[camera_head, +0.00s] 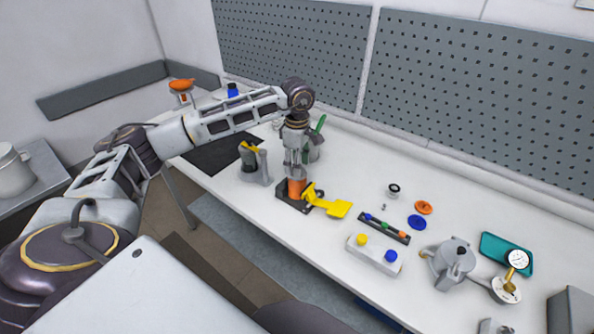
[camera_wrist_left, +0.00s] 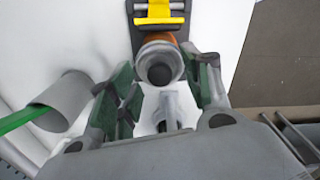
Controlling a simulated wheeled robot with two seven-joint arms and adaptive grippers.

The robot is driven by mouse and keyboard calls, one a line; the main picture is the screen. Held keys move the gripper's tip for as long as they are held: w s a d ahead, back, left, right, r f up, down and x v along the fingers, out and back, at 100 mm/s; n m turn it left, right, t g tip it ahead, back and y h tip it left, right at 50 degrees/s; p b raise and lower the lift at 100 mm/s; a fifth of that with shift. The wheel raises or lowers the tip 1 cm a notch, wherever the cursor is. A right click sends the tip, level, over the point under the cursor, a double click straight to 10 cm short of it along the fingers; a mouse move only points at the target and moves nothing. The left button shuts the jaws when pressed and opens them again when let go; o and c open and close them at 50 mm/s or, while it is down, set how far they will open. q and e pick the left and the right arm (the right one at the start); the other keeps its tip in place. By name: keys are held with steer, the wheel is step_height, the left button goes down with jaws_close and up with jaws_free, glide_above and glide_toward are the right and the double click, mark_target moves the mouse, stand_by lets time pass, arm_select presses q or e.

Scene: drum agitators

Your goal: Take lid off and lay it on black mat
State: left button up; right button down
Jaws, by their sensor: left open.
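An orange cylinder (camera_head: 296,188) stands upright on a small black base with a yellow lever (camera_head: 330,203). In the left wrist view, a grey round top with a dark centre (camera_wrist_left: 160,64) covers most of it, and a little orange shows around the rim. I cannot tell for sure whether this top is the lid. My left gripper (camera_head: 296,168) points down right above the cylinder. In the wrist view its open fingers (camera_wrist_left: 160,88) lie on either side of the grey top. The black mat (camera_head: 215,154) lies flat at the table's left end, partly behind my arm. My right gripper is out of view.
A grey holder with a yellow piece (camera_head: 254,163) stands left of the cylinder, near the mat. A grey cup with a green stick (camera_head: 314,147) stands close behind my gripper. A grey lidded vessel (camera_head: 452,262), a gauge (camera_head: 517,259) and small coloured parts lie to the right.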

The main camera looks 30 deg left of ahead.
arm_select(q)
steer(key=shift+f, duration=0.45)
steer(key=c, duration=0.9)
